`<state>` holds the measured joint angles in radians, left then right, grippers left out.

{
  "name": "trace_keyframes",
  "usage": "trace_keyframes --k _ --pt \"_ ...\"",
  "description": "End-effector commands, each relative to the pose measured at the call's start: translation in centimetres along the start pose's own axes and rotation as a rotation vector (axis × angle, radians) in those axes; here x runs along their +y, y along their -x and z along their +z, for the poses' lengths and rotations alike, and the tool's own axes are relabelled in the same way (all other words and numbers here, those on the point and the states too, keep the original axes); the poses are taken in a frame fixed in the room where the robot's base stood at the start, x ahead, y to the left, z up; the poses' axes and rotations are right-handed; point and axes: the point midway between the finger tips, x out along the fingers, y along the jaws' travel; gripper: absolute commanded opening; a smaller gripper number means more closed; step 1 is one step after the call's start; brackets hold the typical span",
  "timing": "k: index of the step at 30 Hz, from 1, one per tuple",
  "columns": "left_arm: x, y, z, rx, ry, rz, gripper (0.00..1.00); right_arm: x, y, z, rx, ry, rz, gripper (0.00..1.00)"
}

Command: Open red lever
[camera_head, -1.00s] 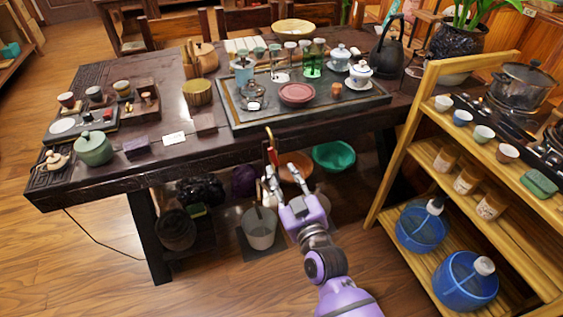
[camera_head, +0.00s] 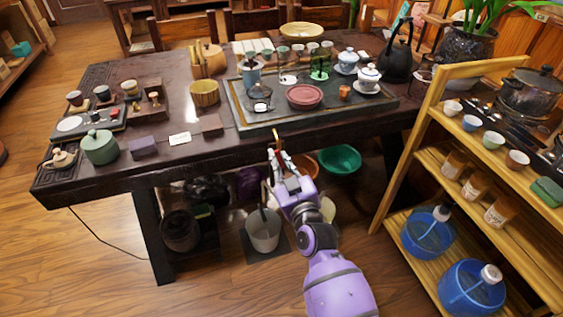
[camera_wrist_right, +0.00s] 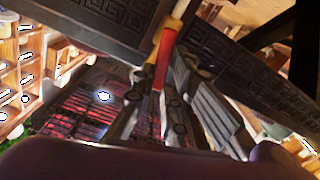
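The red lever (camera_wrist_right: 163,62) hangs at the table's front edge, with a yellowish upper part, in the right wrist view. In the head view only its yellowish top (camera_head: 278,137) shows clearly; my gripper hides most of the rest. My right gripper (camera_head: 279,158) is just below the table edge, at the lever. In the right wrist view its two fingers (camera_wrist_right: 157,98) stand apart, with the lever's lower part between them. I cannot tell whether they touch it. My left gripper is not in view.
The dark table (camera_head: 230,150) with tea ware overhangs my gripper. Below are a whitish bucket (camera_head: 263,230), an orange bowl (camera_head: 306,165) and a green bowl (camera_head: 340,160). A wooden shelf (camera_head: 400,180) with cups and blue jugs stands at the right.

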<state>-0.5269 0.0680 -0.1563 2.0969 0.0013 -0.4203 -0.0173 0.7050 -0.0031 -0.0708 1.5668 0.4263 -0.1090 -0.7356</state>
Motion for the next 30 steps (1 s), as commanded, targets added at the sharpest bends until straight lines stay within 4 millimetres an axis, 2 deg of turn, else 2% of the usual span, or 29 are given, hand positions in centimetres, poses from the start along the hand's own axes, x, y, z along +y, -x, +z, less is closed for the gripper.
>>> trace_keyframes --k 8,18,28,29,30 --pt "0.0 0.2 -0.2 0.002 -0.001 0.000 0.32 0.2 0.0 -0.1 0.000 -0.023 0.000 0.00" --pt "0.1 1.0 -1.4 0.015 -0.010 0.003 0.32 1.2 0.0 0.0 0.001 -0.265 0.000 0.00" --pt "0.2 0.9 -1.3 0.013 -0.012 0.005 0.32 1.2 0.0 0.1 0.001 -0.284 0.001 0.00" --pt "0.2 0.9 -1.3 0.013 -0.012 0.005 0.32 1.2 0.0 0.1 0.001 -0.285 0.001 0.16" --pt "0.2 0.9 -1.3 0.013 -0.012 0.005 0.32 1.2 0.0 0.1 0.001 -0.284 0.001 0.21"
